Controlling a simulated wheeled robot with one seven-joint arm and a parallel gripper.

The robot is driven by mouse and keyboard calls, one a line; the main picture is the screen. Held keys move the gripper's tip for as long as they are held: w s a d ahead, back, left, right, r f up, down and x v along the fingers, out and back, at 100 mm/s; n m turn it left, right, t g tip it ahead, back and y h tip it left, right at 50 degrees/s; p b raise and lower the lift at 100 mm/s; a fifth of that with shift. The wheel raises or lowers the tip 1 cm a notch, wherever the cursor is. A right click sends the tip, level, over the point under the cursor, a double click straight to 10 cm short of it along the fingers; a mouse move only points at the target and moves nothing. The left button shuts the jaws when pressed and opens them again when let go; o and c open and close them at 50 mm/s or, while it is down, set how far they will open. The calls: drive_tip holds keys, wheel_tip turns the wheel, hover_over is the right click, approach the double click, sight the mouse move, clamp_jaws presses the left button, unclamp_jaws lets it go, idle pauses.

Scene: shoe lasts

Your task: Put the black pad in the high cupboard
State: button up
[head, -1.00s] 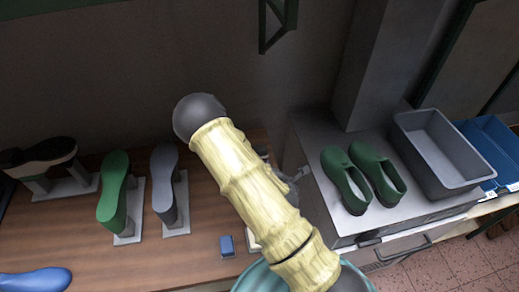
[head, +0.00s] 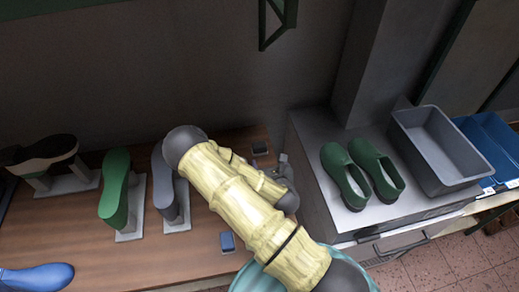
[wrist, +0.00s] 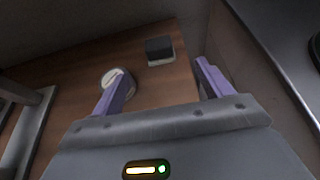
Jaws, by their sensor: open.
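A small black pad (wrist: 160,45) sits on a pale base on the wooden bench, near its back right corner. It also shows in the head view (head: 260,147), just behind my arm. My gripper (wrist: 162,72) is open and empty, its two purple fingers pointing toward the pad, which lies beyond the fingertips and between their lines. In the head view, my arm mostly hides the gripper. The high cupboard cannot be made out for certain; only a dark green edge (head: 45,8) shows at the top left.
Shoe lasts stand on the bench (head: 190,262): green (head: 115,190), grey (head: 163,185) and black (head: 50,150). A small blue block (head: 227,242) lies in front. A round white-topped item (wrist: 115,80) is by my left finger. Green shoes (head: 345,178) and a grey bin (head: 435,150) stand right.

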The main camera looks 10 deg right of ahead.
sight(261, 149)
drive_tip(key=p+x, duration=0.2)
drive_tip(key=x, duration=0.6)
drive_tip(key=shift+w, duration=0.15)
drive_tip(key=shift+w+f, duration=0.2)
drive_tip(key=shift+w, duration=0.05)
drive_tip(key=shift+a+f+p+x, duration=0.15)
drive_tip(key=shift+p+x, duration=0.55)
drive_tip(key=shift+x, duration=0.6)
drive_tip(key=shift+a+f+p+x, duration=0.1)
drive_tip(key=shift+f+p+x, duration=0.1)
drive_tip(key=shift+p+x, duration=0.8)
drive_tip(key=shift+f+b, duration=0.1)
drive_tip(key=shift+b, duration=0.2)
drive_tip(key=shift+c, duration=0.5)
drive_tip(key=shift+w, duration=0.1)
drive_tip(key=c, duration=1.1)
drive_tip(key=shift+o, duration=0.2)
wheel_tip(261, 149, up, 10)
drive_tip(key=b, duration=0.2)
drive_tip(key=shift+b, duration=0.35)
